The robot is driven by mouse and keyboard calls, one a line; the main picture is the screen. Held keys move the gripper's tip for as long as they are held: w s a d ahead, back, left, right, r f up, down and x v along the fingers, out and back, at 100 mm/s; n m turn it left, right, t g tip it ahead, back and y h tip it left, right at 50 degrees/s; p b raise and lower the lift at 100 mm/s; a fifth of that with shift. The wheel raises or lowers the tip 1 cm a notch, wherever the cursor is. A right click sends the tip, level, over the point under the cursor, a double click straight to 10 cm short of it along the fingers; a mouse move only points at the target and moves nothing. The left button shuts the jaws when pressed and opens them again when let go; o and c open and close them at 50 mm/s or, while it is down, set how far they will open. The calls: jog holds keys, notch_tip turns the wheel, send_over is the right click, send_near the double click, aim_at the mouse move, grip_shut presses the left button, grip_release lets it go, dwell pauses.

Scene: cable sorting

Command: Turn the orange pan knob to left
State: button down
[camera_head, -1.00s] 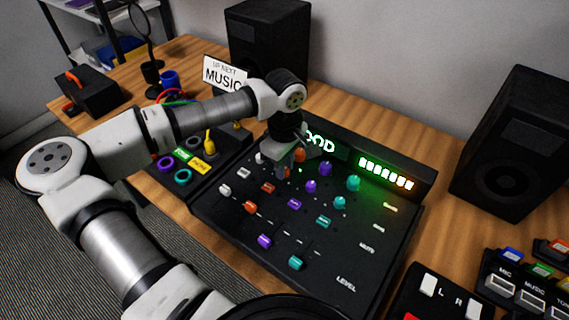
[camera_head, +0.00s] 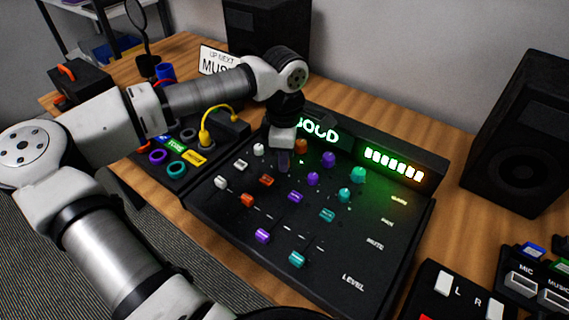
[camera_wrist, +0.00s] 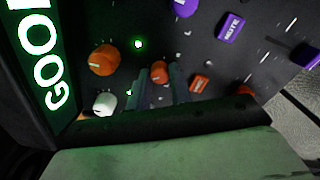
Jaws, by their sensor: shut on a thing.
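The orange pan knob (camera_wrist: 160,72) shows in the wrist view between the two fingertips of my gripper (camera_wrist: 161,82), which is shut on it. In the head view my gripper (camera_head: 283,163) points down at the mixer panel (camera_head: 210,205) and hides this knob. A second orange knob (camera_wrist: 104,60) stands beside it, nearer the lit display; it also shows in the head view (camera_head: 302,146). An orange mute button (camera_wrist: 199,84) lies on the other side. The pan knob's pointer direction is too small to tell.
Purple knobs (camera_head: 313,179), teal knobs (camera_head: 344,195) and white knobs (camera_head: 258,149) stand close around. The lit green display (camera_head: 318,131) rises behind the panel. A yellow cable (camera_head: 206,130) is at left, and a black speaker (camera_head: 520,135) at right.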

jog(key=n+b, duration=0.4)
jog(key=n, duration=0.2)
jog(key=shift+f+n+b, duration=0.15)
jog(key=shift+n+b, duration=0.15)
jog(key=n+b, duration=0.2)
jog(key=n, duration=0.3)
jog(key=shift+b, duration=0.35)
jog(key=shift+n, duration=0.4)
jog(key=c, duration=1.3)
grip_release()
jog(key=shift+o, duration=0.2)
notch_tip(320, 180, up, 14)
jog(key=p, duration=0.1)
